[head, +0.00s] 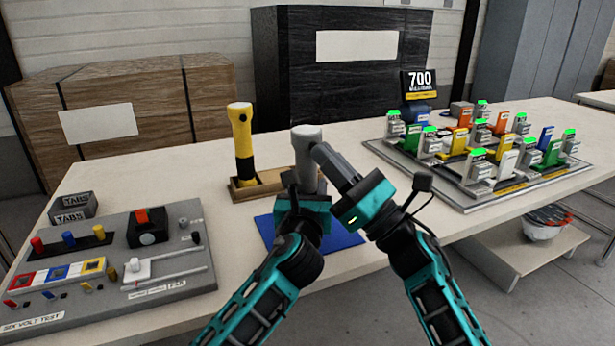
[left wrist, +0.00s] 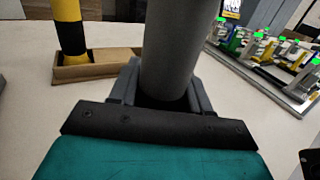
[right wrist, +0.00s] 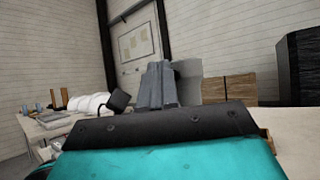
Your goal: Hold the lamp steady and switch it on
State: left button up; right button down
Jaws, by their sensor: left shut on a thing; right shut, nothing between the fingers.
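A grey lamp (head: 306,135) stands upright above the blue mat, with its wider head at the top. My left gripper (head: 303,190) is shut around its lower body; the grey barrel (left wrist: 172,50) rises between the fingers in the left wrist view. My right gripper (head: 325,157) is shut and empty, its fingertips at the lamp's right side just below the head. I cannot tell whether they touch it. In the right wrist view the closed fingers (right wrist: 157,85) stand beside a pale grey shape, the lamp head (right wrist: 187,82). The lamp's switch is hidden, and no light shows.
A yellow and black lamp (head: 241,145) stands in a wooden tray (head: 272,181) behind left. The blue mat (head: 345,238) lies under my grippers. A grey test board (head: 80,318) is at left, and a rack board (head: 455,200) with several coloured holders is at right.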

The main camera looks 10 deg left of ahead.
jog(key=shift+w+a, duration=0.1)
dwell(0.5)
jog(key=shift+w+a, duration=0.2)
jog(key=shift+w, duration=0.05)
dwell(0.3)
jog(key=shift+s+d, duration=0.3)
jog(key=shift+s, duration=0.05)
jog(key=shift+s, duration=0.1)
jog(key=s+d, duration=0.1)
jog(key=s, duration=0.1)
jog(key=s+d, duration=0.2)
jog(key=shift+s+d, duration=0.2)
jog(key=shift+s, duration=0.2)
